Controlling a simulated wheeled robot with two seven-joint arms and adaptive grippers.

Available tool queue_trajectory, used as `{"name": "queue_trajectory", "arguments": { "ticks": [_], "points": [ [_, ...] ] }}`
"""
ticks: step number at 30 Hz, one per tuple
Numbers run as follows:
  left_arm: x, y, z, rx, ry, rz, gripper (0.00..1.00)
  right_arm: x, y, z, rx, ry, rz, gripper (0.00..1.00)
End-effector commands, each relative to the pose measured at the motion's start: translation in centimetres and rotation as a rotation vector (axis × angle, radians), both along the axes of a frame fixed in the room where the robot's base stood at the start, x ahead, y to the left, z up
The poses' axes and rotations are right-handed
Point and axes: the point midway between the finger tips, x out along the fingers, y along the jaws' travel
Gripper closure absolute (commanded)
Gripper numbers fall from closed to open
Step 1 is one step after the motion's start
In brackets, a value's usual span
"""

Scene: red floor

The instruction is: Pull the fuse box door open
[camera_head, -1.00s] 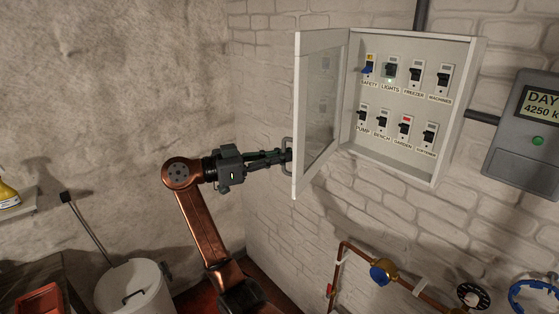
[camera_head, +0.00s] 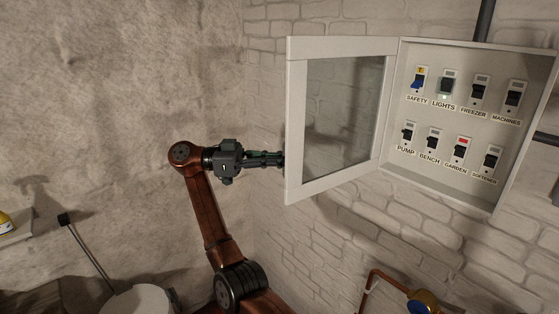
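The fuse box (camera_head: 518,118) is on the brick wall at the right. Its door (camera_head: 391,100), a pale frame with a glass pane (camera_head: 343,108), is hinged at the box's left side and stands wide open, swung out to the left. My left gripper (camera_head: 279,159) is at the door's free edge, with its fingers close together. The fingertips meet the edge of the frame, and the door handle is hidden behind it. My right gripper is out of view.
Inside the box are two rows of labelled switches (camera_head: 433,139). A copper pipe (camera_head: 369,288) with a valve (camera_head: 422,302) runs below. A shelf (camera_head: 17,232) and a pale bin (camera_head: 140,300) are at the lower left. The wall left of my arm is bare.

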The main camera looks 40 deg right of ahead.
Motion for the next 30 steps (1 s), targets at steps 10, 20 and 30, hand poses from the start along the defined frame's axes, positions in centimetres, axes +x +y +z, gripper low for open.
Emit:
{"name": "queue_trajectory", "arguments": {
  "ticks": [10,20,30],
  "points": [
    [1.5,-0.1,0.1,-0.001,-0.021,-0.002,0.6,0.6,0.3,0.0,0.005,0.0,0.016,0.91],
    [1.3,-0.2,0.1,-0.003,-0.018,-0.002,0.6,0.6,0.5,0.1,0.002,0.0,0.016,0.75],
    [0.9,0.0,0.1,-0.001,-0.013,-0.001,0.6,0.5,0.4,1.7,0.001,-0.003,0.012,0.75]
  ]
}}
